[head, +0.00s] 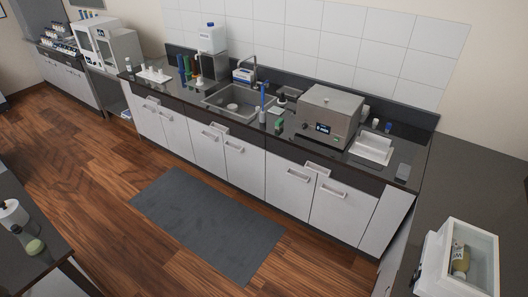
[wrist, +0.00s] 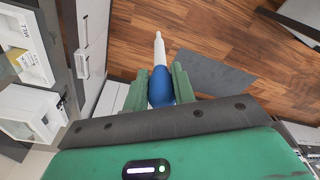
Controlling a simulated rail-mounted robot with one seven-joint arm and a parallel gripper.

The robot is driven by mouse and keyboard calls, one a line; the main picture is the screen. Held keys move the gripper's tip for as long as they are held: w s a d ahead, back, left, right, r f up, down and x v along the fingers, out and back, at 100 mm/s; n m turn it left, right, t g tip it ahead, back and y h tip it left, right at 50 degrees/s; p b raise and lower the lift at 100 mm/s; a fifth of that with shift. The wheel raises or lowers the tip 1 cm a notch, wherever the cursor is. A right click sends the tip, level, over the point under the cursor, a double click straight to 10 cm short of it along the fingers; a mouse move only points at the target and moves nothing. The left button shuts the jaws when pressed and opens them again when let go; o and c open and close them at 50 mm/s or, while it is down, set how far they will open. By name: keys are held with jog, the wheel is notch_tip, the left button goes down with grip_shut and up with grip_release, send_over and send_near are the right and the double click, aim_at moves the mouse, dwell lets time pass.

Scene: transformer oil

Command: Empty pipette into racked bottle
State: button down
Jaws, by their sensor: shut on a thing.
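My gripper (wrist: 160,86) shows in the wrist view, its green fingers shut on the blue bulb of a pipette (wrist: 160,88). The pipette's white tapered tip points away from the gripper, over the wooden floor. Whether it holds liquid cannot be seen. The gripper is not visible in the head view. In the head view a white rack-like holder (head: 155,75) stands on the left part of the counter with small items in it. I cannot tell for sure whether one of them is the task's bottle.
The counter carries a sink (head: 234,103), a steel box-shaped device (head: 328,115) and a white tray (head: 372,149). A white case (head: 480,285) with a bottle inside stands at lower right. A grey mat (head: 208,222) lies on open wooden floor.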

jog(key=s, duration=0.8)
jog(key=shift+s, duration=0.3)
jog(key=c, duration=1.7)
grip_release()
jog(key=c, duration=0.4)
